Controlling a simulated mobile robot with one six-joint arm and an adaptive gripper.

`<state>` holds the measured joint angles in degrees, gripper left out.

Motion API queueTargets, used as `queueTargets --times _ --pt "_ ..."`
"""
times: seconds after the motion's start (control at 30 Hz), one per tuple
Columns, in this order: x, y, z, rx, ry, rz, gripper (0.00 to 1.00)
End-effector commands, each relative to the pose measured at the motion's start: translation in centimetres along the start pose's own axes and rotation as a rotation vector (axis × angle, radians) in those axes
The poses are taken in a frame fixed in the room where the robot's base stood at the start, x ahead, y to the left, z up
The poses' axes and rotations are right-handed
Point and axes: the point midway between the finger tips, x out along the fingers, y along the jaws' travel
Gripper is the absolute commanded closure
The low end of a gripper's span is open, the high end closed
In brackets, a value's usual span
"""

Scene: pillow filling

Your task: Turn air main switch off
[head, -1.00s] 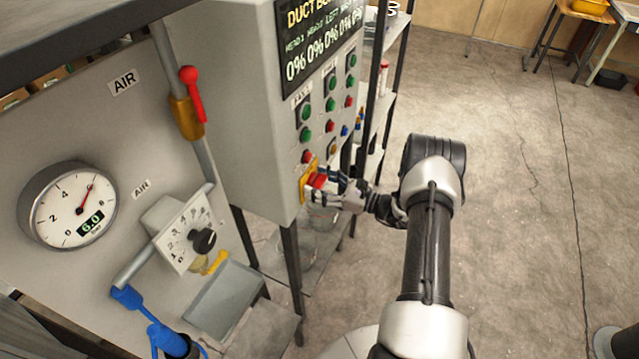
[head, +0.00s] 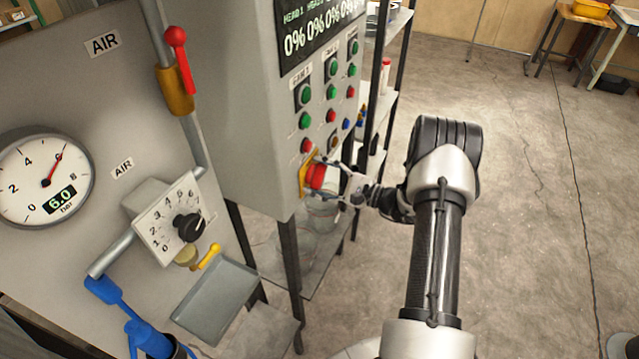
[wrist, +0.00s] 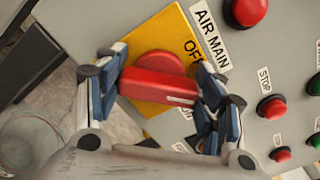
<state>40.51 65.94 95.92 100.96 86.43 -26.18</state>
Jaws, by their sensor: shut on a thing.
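The air main switch is a red rotary knob with a raised bar handle (wrist: 158,86) on a yellow plate (wrist: 150,43). The label AIR MAIN stands beside it and OFF is printed on the plate. The bar lies nearly level in the wrist view, with a white line towards its right end. My gripper (wrist: 160,72) has one finger at each end of the bar and is shut on it. In the head view the red knob (head: 316,176) is at the lower corner of the grey control box, with my gripper (head: 334,182) at it.
Red and green buttons (head: 331,92) fill the box front near the switch; a red STOP button (wrist: 271,107) is close to my right finger. At left are a red-handled air valve (head: 180,60) and a gauge (head: 45,178) reading 6.0. Open floor lies right.

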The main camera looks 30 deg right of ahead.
Motion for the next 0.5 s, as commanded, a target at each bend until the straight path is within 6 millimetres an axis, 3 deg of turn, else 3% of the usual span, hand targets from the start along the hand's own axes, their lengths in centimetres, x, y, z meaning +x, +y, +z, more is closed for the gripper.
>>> queueTargets --times 0.5 --pt "0.01 0.59 -0.39 -0.484 -0.001 0.0 0.61"
